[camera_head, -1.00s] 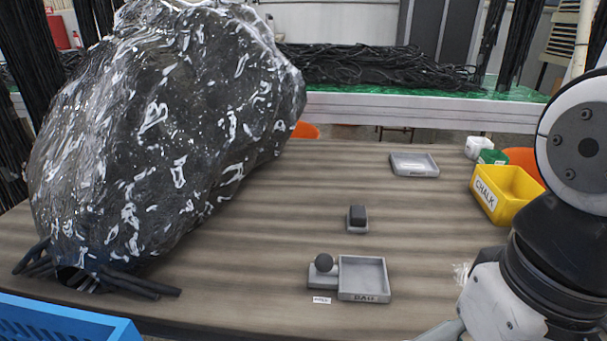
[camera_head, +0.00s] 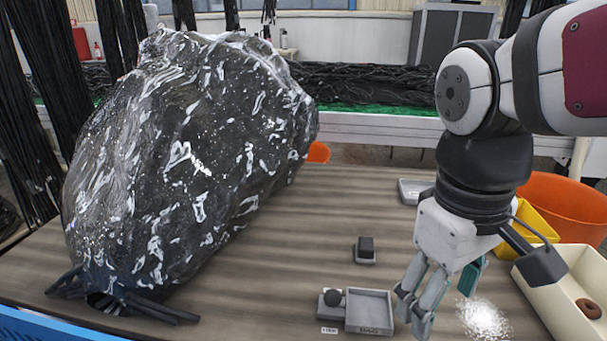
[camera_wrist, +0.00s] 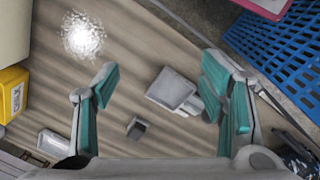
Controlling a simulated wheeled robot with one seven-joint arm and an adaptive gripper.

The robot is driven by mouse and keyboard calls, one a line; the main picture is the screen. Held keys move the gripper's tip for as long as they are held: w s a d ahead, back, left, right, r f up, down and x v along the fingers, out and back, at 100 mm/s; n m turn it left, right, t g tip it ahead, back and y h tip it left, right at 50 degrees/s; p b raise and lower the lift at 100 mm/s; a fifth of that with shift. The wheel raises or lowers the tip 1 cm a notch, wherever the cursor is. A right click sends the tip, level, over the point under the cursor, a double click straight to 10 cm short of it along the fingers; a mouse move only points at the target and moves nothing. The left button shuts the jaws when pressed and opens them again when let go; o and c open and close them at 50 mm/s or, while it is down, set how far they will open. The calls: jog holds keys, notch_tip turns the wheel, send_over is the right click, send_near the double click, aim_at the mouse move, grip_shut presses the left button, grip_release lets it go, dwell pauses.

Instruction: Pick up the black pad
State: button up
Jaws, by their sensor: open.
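The black pad (camera_head: 366,244) is a small dark block on a small grey stand (camera_head: 365,260) in the middle of the table. It also shows in the wrist view, where the dark block (camera_wrist: 138,129) lies below centre, between the fingers. My gripper (camera_head: 438,298) is open and empty above the table, to the right of the pad and nearer the front edge. In the wrist view its teal-lined fingers (camera_wrist: 160,68) are spread wide. Nothing touches the pad.
A large wrapped black bundle (camera_head: 185,175) fills the left. White powder (camera_head: 484,319), a cream bin (camera_head: 567,280) and a yellow bin (camera_head: 515,222) lie right.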

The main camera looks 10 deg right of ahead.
jog(key=w+r+n+p, duration=0.4)
jog(key=w+n+p, duration=0.15)
jog(key=w, duration=0.55)
jog(key=n+y+p, duration=0.2)
jog(key=n+p, duration=0.4)
jog(key=p, duration=0.2)
send_near(367, 243)
notch_tip(367, 243, down, 5)
jog(key=shift+w+a+r+b, duration=0.1)
jog(key=shift+a+r+b, duration=0.1)
jog(key=shift+b, duration=0.4)
jog(key=shift+a+f+b, duration=0.15)
jog(key=shift+f+b, duration=0.15)
jog(key=shift+f, duration=1.1)
jog(key=shift+a+f+b, duration=0.15)
jog(key=shift+f+b, duration=0.15)
jog(key=shift+f, duration=1.15)
jog(key=shift+c, duration=0.6)
jog(key=c, duration=1.1)
